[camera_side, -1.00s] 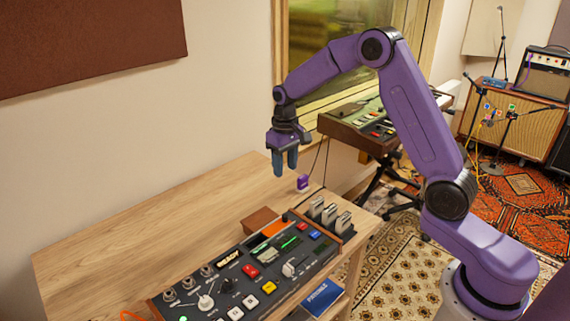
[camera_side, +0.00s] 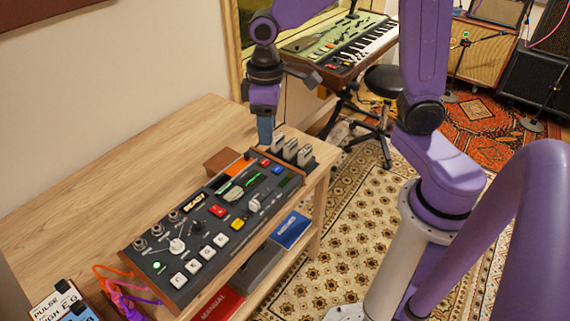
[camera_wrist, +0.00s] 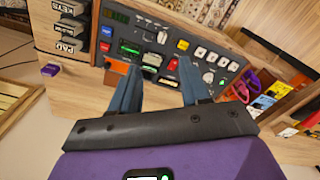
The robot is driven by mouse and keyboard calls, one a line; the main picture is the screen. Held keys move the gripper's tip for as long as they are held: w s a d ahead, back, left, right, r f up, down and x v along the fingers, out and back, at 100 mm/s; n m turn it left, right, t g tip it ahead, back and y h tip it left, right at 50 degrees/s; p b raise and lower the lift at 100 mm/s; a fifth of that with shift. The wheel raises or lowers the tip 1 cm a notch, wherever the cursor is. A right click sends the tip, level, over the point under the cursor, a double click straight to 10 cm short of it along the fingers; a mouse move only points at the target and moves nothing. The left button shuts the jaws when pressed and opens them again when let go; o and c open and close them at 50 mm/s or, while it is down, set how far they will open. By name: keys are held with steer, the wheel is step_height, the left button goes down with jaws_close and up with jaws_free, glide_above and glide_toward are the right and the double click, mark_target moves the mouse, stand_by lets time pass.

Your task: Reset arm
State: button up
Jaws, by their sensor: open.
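My gripper (camera_side: 265,128) points down above the far end of the wooden table, close to the back corner of the black console (camera_side: 208,228). In the wrist view its two blue fingers (camera_wrist: 160,88) stand apart with nothing between them. The console (camera_wrist: 205,62) lies beyond the fingertips there, with coloured buttons and lit green displays. I cannot tell the exact height of the fingertips above the table.
Upright grey cartridges (camera_side: 291,150) stand at the console's far end. A small purple block (camera_wrist: 50,70) lies on the table. A brown block (camera_side: 220,162) sits behind the console. Coloured cables (camera_side: 118,290) hang near the front left. The table's left part is clear.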

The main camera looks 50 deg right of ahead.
steer(key=s+d+n, duration=0.2)
steer(key=s+n, duration=0.1)
steer(key=s, duration=0.7)
steer(key=s+d+n, duration=0.1)
steer(key=s+n, duration=0.2)
steer(key=s, duration=0.6)
steer(key=shift+s+d+r, duration=0.15)
steer(key=shift+s+d, duration=0.2)
